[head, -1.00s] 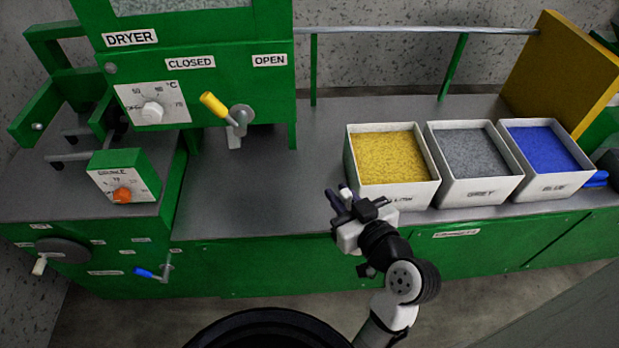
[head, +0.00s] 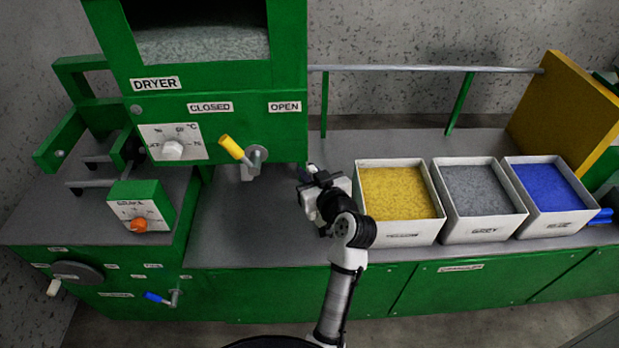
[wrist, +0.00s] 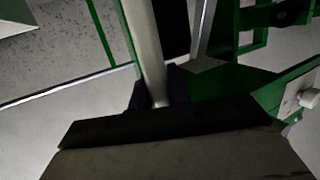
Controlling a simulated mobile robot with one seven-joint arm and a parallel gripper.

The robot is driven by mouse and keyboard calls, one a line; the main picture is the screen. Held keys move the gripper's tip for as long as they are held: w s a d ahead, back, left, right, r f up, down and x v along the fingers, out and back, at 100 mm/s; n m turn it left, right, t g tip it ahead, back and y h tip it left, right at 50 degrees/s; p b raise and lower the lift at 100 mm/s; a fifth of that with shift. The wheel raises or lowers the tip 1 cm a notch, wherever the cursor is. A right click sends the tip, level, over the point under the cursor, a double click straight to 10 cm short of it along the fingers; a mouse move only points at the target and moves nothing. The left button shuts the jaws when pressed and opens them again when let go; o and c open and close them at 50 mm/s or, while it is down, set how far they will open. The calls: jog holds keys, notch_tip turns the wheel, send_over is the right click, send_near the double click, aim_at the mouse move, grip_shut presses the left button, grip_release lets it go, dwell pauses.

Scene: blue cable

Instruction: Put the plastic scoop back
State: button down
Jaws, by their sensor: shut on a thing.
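My gripper (head: 312,176) is over the grey bench, left of the yellow-granule bin. It is shut on a pale, narrow shaft (wrist: 149,55), which looks like the handle of the plastic scoop. In the wrist view the shaft runs upward from between the dark fingers. In the head view only a small pale tip shows beyond the fingers. The scoop's bowl cannot be made out in either view.
Bins of yellow (head: 397,192), grey (head: 471,188) and blue (head: 549,186) granules stand in a row to the right. The dryer (head: 215,128) with its yellow-handled lever (head: 232,149) is at left. A blue object (head: 600,216) lies beside the blue bin. Bare bench (head: 235,225) lies left of my gripper.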

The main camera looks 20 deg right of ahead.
jog(key=shift+f+p, duration=0.5)
jog(key=shift+f, duration=1.25)
jog(key=shift+f, duration=0.15)
jog(key=c, duration=1.3)
grip_release()
jog(key=shift+r, duration=0.25)
jog(key=shift+b+v, duration=1.7)
jog(key=shift+v, duration=4.3)
